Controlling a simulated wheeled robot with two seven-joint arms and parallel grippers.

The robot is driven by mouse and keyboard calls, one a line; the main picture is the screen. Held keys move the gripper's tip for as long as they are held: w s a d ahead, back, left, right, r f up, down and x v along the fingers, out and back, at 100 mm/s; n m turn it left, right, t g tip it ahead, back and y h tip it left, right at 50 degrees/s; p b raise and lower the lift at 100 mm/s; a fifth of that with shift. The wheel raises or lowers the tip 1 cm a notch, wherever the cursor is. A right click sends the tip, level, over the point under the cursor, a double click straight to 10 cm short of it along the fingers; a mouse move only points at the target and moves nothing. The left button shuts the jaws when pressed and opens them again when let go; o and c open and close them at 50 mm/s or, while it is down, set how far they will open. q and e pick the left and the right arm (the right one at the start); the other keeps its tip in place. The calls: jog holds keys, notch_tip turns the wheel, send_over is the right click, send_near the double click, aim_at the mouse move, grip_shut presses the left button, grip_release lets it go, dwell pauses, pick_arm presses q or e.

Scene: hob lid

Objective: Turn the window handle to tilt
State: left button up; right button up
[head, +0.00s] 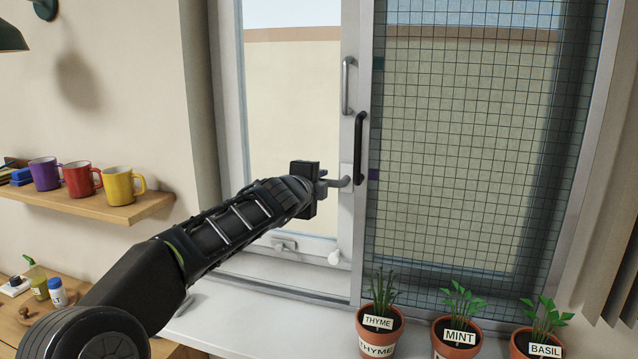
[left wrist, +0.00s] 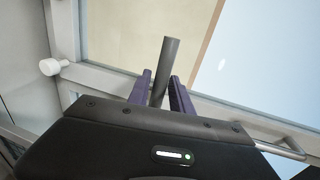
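The grey window handle (head: 341,182) sits on the sash frame (head: 345,225) of the left window pane. Its lever points roughly sideways to the left in the head view. My left gripper (head: 323,184) is at the lever's free end. In the left wrist view, the handle's grey lever (left wrist: 167,65) stands between the two purple fingers (left wrist: 160,88). A gap shows beside the lever, so the fingers look open around it rather than shut. The lever's lower part is hidden behind my gripper body. My right gripper is not in view.
A black pull handle (head: 359,148) and a pale one (head: 348,86) are close to the window handle. A mesh screen (head: 470,130) covers the right side. Thyme (head: 379,335), mint (head: 456,335) and basil (head: 538,342) pots stand below. Mugs (head: 80,178) sit on a left shelf.

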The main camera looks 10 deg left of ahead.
pick_arm(q)
jog(key=shift+o, duration=1.2)
jog(key=b+v, duration=0.2)
jog(key=v, duration=0.5)
jog(key=shift+s, duration=0.4)
jog(key=shift+r, duration=0.1)
